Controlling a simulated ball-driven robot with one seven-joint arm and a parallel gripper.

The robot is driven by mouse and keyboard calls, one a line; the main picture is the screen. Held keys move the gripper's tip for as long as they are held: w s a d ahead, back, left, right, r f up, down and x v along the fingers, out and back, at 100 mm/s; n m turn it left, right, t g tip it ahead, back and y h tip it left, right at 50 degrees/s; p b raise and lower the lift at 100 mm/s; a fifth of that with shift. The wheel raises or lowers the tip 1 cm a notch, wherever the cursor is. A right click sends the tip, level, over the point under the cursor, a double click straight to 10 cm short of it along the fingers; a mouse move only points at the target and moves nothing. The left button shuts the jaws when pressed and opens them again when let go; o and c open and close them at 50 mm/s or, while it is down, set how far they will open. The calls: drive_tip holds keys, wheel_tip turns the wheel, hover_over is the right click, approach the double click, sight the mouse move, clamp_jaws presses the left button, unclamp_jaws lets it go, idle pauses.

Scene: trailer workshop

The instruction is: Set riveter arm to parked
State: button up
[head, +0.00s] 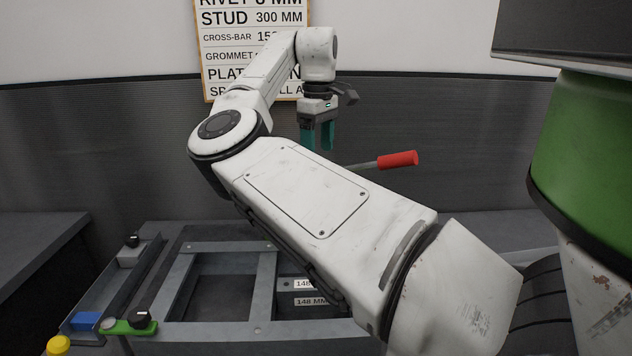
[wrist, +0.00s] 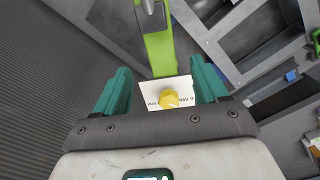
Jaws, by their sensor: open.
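A lever with a red grip (head: 398,160) and a grey rod sticks out to the right from behind my arm in the head view. Its base is hidden there, and I cannot tell for certain that it is the riveter arm. My gripper (head: 318,142) points down, open, left of the red grip and apart from it. In the wrist view my gripper (wrist: 161,82) has its teal fingers spread with nothing held. A bright green bar (wrist: 158,48), a white label (wrist: 151,92) and a yellow knob (wrist: 169,99) show between and below the fingers.
A grey metal frame (head: 258,328) lies on the bench, partly hidden by my arm. At lower left are a blue block (head: 86,321), a green piece (head: 120,328) with a black knob and a yellow knob (head: 58,345). A sign (head: 222,50) hangs on the back wall.

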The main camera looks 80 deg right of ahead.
wheel_tip(320, 180, down, 9)
drive_tip(key=shift+f, duration=0.1)
idle(0.4)
clamp_jaws()
idle(0.5)
